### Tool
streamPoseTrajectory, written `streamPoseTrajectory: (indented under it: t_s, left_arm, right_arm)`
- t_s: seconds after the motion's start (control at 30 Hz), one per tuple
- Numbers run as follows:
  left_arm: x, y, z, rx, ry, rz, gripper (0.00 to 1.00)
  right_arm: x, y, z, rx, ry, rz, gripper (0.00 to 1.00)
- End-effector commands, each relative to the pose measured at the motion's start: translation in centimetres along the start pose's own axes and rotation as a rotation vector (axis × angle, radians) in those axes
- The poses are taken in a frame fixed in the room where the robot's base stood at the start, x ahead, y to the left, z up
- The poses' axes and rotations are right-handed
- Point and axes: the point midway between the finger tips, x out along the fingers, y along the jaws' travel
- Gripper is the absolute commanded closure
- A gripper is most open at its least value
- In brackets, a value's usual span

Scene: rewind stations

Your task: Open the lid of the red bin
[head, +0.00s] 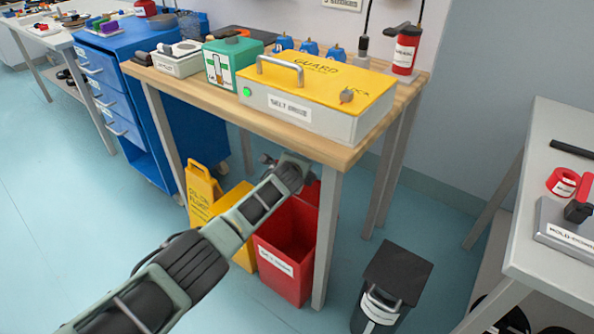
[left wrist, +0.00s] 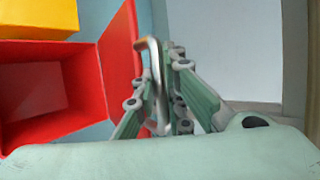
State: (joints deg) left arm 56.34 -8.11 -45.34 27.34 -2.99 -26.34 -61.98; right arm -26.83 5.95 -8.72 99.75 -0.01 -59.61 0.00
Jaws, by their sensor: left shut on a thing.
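The red bin (head: 283,268) stands on the floor under the wooden workbench, with a white label on its front. Its mouth is uncovered and I see into its empty-looking inside. Its red lid (left wrist: 119,55) stands raised at one edge of the bin; in the head view my arm partly covers it. A metal handle (left wrist: 152,75) sticks out from the lid. My left gripper (left wrist: 160,85) is shut on this handle. In the head view the gripper is mostly hidden behind my own wrist. My right gripper is in neither view.
A yellow bin (head: 236,196) stands beside the red one, with a yellow floor sign (head: 200,192) to its left. The workbench leg (head: 327,240) is close on the right. A black bin (head: 392,283) stands further right. The yellow-lidded guard box (head: 310,100) sits on the bench above.

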Motion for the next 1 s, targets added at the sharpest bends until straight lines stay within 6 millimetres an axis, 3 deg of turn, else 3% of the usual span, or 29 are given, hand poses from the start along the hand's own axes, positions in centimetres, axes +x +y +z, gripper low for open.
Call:
streamPoseTrajectory:
  t_s: [0.37,0.4,0.6,1.0]
  left_arm:
    - [0.00,-0.11,-0.10,-0.007,0.002,-0.001,1.00]
    - [0.00,-0.11,-0.10,-0.007,0.002,-0.001,0.89]
    - [0.01,-0.06,-0.06,-0.004,0.001,0.000,0.71]
    - [-0.09,-0.02,0.00,-0.002,0.000,0.000,0.71]
  right_arm:
    - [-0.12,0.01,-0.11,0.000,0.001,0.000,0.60]
    - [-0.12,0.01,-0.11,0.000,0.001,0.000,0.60]
    - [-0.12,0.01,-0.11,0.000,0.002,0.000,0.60]
    - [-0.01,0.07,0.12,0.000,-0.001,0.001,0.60]
